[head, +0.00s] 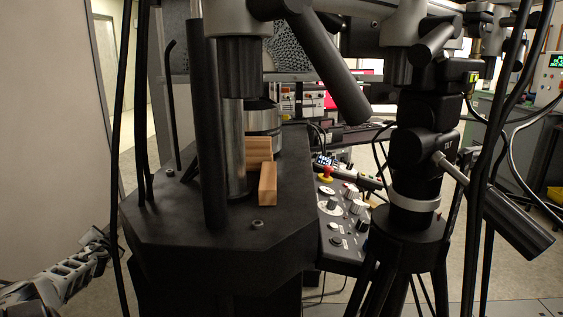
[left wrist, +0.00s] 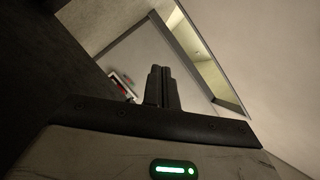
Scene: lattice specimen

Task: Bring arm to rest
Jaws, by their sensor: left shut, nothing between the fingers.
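My left arm comes in at the lower left of the head view, with its left gripper (head: 98,240) low, to the left of the black machine base (head: 190,225) and apart from it. In the left wrist view the two dark fingers of this gripper (left wrist: 161,80) are together, with nothing between them. My right arm and right gripper do not show in either view.
Two wooden blocks (head: 268,186) lie on the machine base beside a metal column. A control panel (head: 342,218) with knobs and a red button stands right of it. A black camera on a tripod (head: 415,205) stands further right. Black cables hang near my left arm.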

